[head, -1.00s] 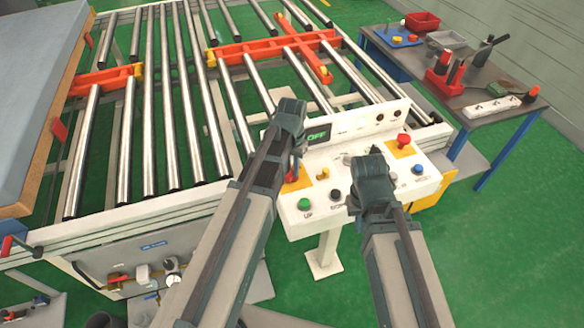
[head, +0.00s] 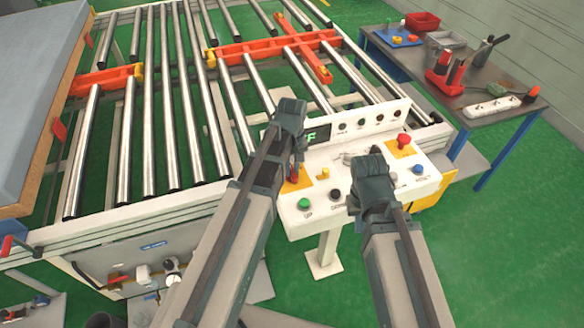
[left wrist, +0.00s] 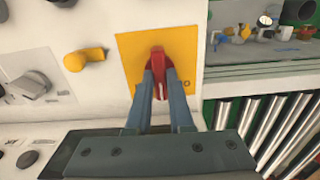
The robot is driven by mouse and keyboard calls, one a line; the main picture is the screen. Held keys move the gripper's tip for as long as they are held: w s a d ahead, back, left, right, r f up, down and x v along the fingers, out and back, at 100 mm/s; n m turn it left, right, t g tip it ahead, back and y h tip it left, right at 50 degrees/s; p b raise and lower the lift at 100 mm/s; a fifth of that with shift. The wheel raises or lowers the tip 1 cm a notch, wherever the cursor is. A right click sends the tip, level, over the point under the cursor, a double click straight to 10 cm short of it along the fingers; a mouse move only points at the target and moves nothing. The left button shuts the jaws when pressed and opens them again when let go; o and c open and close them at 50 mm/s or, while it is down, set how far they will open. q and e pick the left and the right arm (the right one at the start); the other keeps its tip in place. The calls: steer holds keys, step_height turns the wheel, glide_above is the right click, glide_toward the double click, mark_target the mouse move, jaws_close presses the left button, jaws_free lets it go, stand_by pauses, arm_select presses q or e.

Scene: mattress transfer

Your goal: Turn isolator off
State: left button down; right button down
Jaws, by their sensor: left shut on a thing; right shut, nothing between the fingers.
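The isolator is a red rotary handle (left wrist: 158,62) on a yellow plate (left wrist: 185,60) in the left wrist view. My left gripper (left wrist: 160,86) is shut on the handle, one finger on each side. The handle lies along the line of the fingers. In the head view the left gripper (head: 295,165) reaches down to the left end of the white control panel (head: 330,215) and hides much of the isolator. A green-lit display (head: 312,136) behind it is partly hidden, its last letter F showing. My right gripper (head: 350,158) is shut and empty above the panel's middle.
The panel bears a green button (head: 304,203), a blue button (head: 418,168) and a red emergency button (head: 403,139) on yellow. A roller conveyor (head: 150,120) lies behind and left, with a mattress (head: 35,80) at far left. A tool table (head: 470,95) stands right.

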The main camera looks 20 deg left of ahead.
mark_target(292, 171)
arm_select(q)
steer(key=n, duration=0.4)
steer(key=shift+n, duration=2.5)
steer(key=c, duration=0.8)
jaws_free()
steer(key=shift+r, duration=0.15)
step_height(292, 171, up, 14)
steer(key=p, duration=1.3)
steer(key=shift+f+p, duration=0.25)
steer(key=shift+p, duration=0.15)
